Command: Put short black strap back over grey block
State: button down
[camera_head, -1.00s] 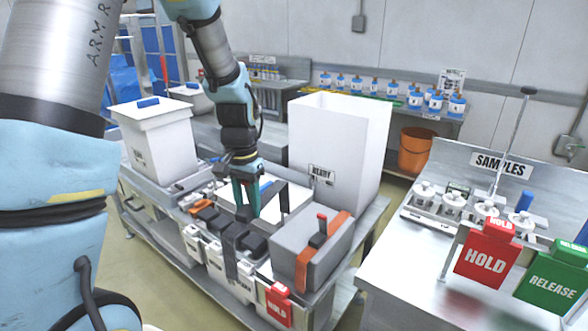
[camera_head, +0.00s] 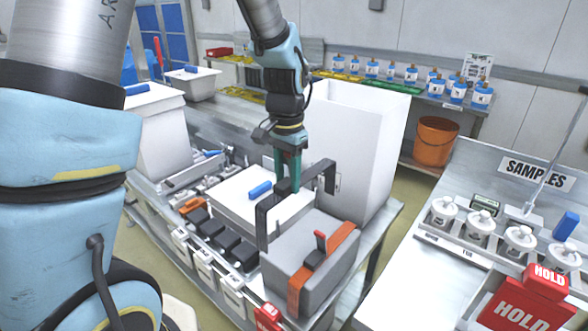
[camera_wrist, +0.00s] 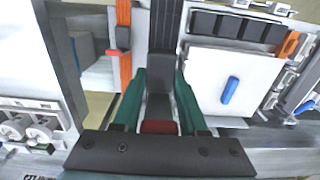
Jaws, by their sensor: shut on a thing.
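My gripper (camera_head: 288,180) is shut on a black strap (camera_head: 268,214), gripping it near its middle. The strap is bent into an angular arch, with one leg down at the left and a shorter end at the right. It is beside and behind the grey block (camera_head: 279,262), near the white lid's edge; contact is unclear. The block carries an orange strap (camera_head: 342,237) with a black buckle and red tab. In the wrist view, the black strap (camera_wrist: 166,25) runs up from between my green fingers (camera_wrist: 158,105), with the orange strap (camera_wrist: 124,70) to its left.
A white lid with a blue handle (camera_head: 260,190) lies left of the block. A tall white box (camera_head: 355,130) stands behind. Several black blocks (camera_head: 228,240) line the cart's front left. Red HOLD signs (camera_head: 520,310) stand at the right.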

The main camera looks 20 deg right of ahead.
jog(key=b, duration=0.5)
send_near(288, 244)
jog(key=shift+f+b, duration=3.2)
jog(key=shift+b, duration=0.35)
jog(key=shift+r+p, duration=0.1)
jog(key=shift+p, duration=0.2)
grip_release()
notch_tip(288, 244, up, 9)
jog(key=p, duration=0.7)
